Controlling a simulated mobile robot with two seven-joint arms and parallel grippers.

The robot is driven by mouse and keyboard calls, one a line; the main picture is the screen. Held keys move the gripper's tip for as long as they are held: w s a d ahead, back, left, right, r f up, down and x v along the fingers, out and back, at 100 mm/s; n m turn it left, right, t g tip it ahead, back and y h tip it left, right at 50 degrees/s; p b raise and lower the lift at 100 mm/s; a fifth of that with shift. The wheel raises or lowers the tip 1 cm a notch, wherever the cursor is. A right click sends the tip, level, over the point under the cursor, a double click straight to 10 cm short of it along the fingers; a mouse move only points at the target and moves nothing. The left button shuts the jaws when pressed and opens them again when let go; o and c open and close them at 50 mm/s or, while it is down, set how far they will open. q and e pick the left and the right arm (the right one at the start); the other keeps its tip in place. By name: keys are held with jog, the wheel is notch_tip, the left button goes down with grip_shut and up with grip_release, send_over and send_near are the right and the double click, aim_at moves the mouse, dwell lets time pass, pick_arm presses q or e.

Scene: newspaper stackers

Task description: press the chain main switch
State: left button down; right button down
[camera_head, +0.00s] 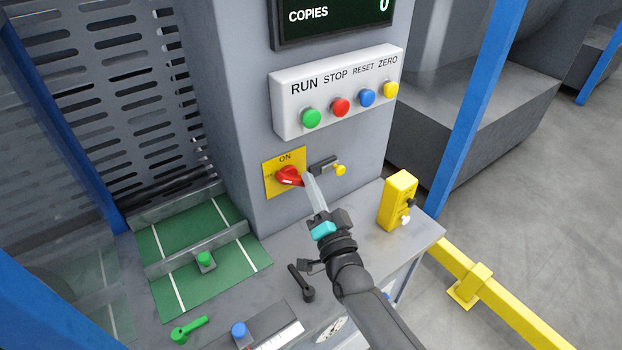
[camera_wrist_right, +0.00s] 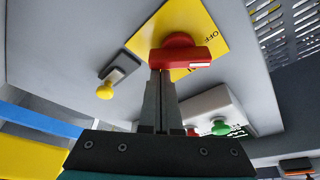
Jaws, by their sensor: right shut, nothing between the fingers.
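A red rotary switch (camera_head: 289,176) sits on a yellow plate (camera_head: 270,187) marked ON, on the front of the grey column; no label in view reads "chain". In the right wrist view the red switch (camera_wrist_right: 182,54) is straight ahead of the fingertips, and its yellow plate (camera_wrist_right: 205,20) shows the word OFF. My right gripper (camera_head: 308,179) is shut and empty, its tips at the right end of the red handle; it shows in the right wrist view too (camera_wrist_right: 161,78). Whether the tips touch the handle I cannot tell. My left gripper is not in view.
A small yellow knob (camera_head: 340,169) sticks out just right of the red switch. Above is a white button box (camera_head: 330,108). Below is a grey desk with a black lever (camera_head: 301,283) and a yellow box (camera_head: 398,201). Blue posts stand on both sides.

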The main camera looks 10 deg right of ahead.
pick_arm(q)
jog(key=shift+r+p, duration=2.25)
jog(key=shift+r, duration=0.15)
pick_arm(e)
jog(key=shift+s+a+f+m+g+h, duration=0.15)
jog(key=shift+f+m+g+h, duration=0.2)
jog(key=shift+m, duration=1.2)
jog(key=shift+a+f+m+g+h, duration=0.2)
jog(key=shift+m+g, duration=0.25)
jog(key=shift+m, duration=1.05)
jog(key=shift+s+a+f+m+g+h, duration=0.15)
jog(key=shift+m+g+h, duration=0.25)
jog(key=shift+m, duration=1.15)
jog(key=shift+w+f, duration=0.1)
